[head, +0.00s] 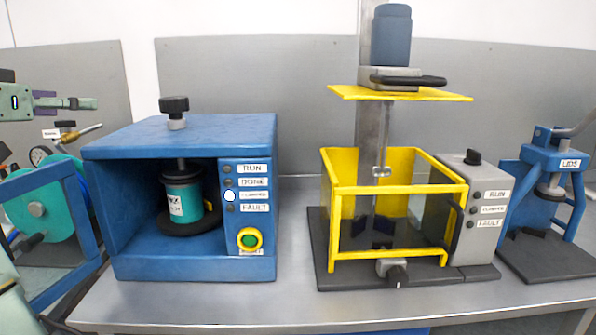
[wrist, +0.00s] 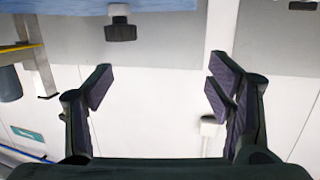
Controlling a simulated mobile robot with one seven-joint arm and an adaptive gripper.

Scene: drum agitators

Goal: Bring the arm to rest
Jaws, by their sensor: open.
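My gripper (wrist: 160,88) is open in the wrist view, its two dark fingers wide apart with nothing between them. The wrist view is upside down. The blue cabinet's top edge and black knob (wrist: 120,30) show beyond the fingers, apart from them. In the head view, pale green parts of my arm show at the upper left and lower left edges; the fingers cannot be made out clearly there.
The open-fronted blue cabinet (head: 180,138) holds a teal can (head: 184,198) under its clamp; its clamped lamp (head: 229,196) is white. A yellow-guarded mixer (head: 400,190) and a blue lid press (head: 545,165) stand right. A blue-framed teal drum machine (head: 50,235) stands left, near my arm.

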